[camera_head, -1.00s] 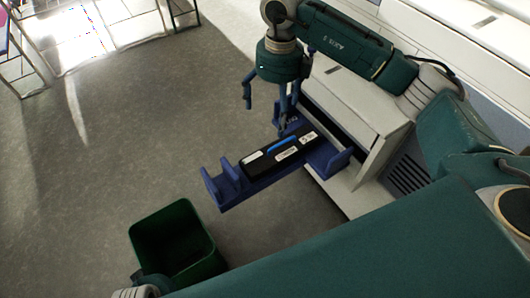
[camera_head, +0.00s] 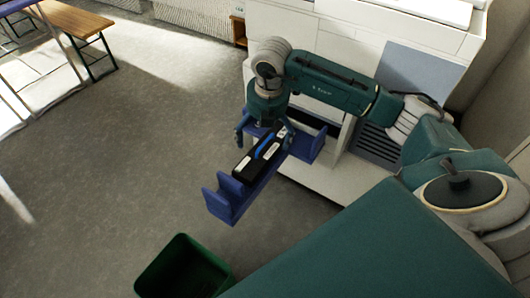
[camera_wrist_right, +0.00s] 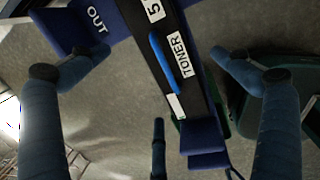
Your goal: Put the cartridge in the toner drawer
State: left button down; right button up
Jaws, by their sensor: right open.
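The cartridge (camera_head: 243,166) is a black bar with a blue handle and white labels. It lies along the blue toner drawer (camera_head: 226,206), which juts out from the printer. I cannot tell whether it is fully seated. My right gripper (camera_head: 262,135) is open and points down at the printer end of the cartridge. In the right wrist view the cartridge (camera_wrist_right: 189,82) carries a "TONER" label, and the drawer (camera_wrist_right: 75,28) is marked "OUT". There the right gripper's fingers (camera_wrist_right: 160,60) stand apart on either side of the cartridge. My left gripper is out of view.
The white printer (camera_head: 325,178) stands behind the drawer at the right. A green bin (camera_head: 165,262) stands on the floor at the bottom. A wooden bench (camera_head: 75,20) is at the top left. The grey floor left of the drawer is clear.

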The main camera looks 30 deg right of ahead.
aim_at(262, 145)
jog(key=shift+a+f, duration=0.1)
jog(key=shift+f, duration=0.6)
jog(key=f, duration=0.3)
jog(key=f+b, duration=0.1)
jog(key=shift+w+f, duration=0.25)
jog(key=shift+w, duration=0.15)
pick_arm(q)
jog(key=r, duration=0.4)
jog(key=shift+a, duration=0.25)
pick_arm(e)
jog(key=shift+r, duration=0.1)
jog(key=c, duration=1.7)
